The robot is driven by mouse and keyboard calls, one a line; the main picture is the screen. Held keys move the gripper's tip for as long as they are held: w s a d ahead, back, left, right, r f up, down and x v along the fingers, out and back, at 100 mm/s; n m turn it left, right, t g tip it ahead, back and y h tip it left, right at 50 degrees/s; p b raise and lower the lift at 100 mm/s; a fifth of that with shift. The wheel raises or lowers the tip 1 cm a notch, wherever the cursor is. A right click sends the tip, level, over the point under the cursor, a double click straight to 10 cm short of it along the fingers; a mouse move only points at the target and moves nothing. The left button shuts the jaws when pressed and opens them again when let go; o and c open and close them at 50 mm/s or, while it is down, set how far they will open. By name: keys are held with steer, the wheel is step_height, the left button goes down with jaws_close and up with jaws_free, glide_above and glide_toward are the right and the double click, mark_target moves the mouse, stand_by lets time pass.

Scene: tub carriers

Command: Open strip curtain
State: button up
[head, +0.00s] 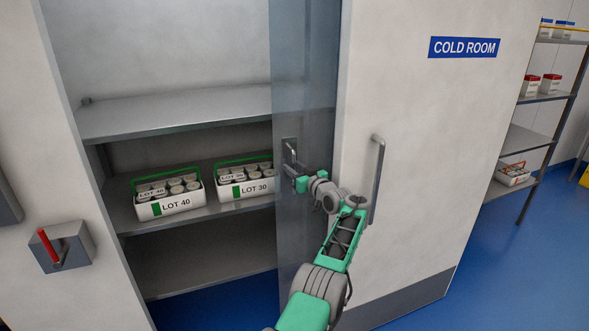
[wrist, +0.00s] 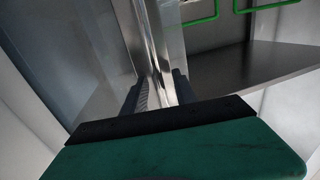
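The strip curtain (head: 305,75) is a translucent grey-blue sheet hanging at the right side of the cold room opening. The rest of the opening to its left is uncovered. A metal handle (head: 289,146) sits near the sheet's left edge. My gripper (head: 290,172) is at the lower part of this handle. In the wrist view, the two dark fingers (wrist: 159,92) lie on either side of a shiny upright bar (wrist: 152,40) and look closed on it. The exact contact is partly hidden by the gripper body.
Inside, the LOT 40 carrier (head: 168,207) and LOT 30 carrier (head: 245,188) stand on a shelf. A red lever box (head: 75,252) is on the left wall. A fixed grey door handle (head: 377,180) is right of my arm. A storage rack (head: 535,141) stands far right.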

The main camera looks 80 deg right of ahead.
steer(key=shift+s, duration=0.15)
steer(key=b+v, duration=0.1)
steer(key=v, duration=0.6)
steer(key=shift+s+a, duration=0.2)
steer(key=shift+a, duration=0.1)
